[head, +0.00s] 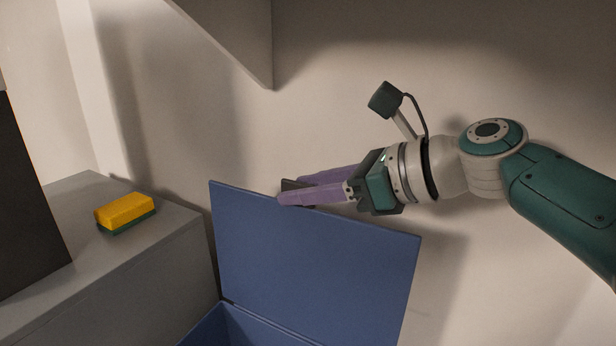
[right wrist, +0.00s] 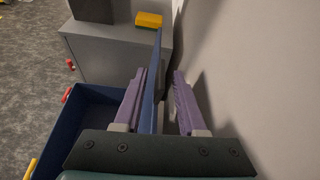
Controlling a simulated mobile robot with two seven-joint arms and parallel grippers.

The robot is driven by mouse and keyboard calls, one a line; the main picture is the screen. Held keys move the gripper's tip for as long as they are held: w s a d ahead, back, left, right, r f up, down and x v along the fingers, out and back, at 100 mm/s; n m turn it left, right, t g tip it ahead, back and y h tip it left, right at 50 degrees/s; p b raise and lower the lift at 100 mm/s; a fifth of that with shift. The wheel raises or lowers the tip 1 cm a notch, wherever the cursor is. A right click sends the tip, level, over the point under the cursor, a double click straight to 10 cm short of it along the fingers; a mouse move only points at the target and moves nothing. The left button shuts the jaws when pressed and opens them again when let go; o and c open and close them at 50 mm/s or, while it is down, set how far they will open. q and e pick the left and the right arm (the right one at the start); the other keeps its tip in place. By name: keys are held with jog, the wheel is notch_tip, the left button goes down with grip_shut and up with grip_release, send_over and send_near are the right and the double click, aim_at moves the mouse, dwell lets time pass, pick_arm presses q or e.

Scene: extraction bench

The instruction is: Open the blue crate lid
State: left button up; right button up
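The blue crate lid (head: 315,265) stands raised, close to upright, at the back of the blue crate (head: 215,322). The open crate also shows in the right wrist view (right wrist: 88,96), and the lid shows there edge-on (right wrist: 155,85). My right gripper (head: 290,191) is at the lid's top edge, with one purple finger on each side of it. In the right wrist view my right gripper (right wrist: 159,74) is open, the lid nearer the left finger and a gap towards the right finger. Whether a finger touches the lid is unclear. My left gripper is not in view.
A grey cabinet (head: 150,255) stands left of the crate, with a yellow and green sponge (head: 126,212) and a dark box (head: 25,200) on it. The wall (head: 480,290) is close behind the lid. A grey overhang (head: 235,35) is above.

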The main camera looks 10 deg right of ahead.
jog(key=v, duration=0.8)
jog(key=shift+s+d+r, duration=0.1)
jog(key=shift+d, duration=0.05)
jog(key=shift+s, duration=0.1)
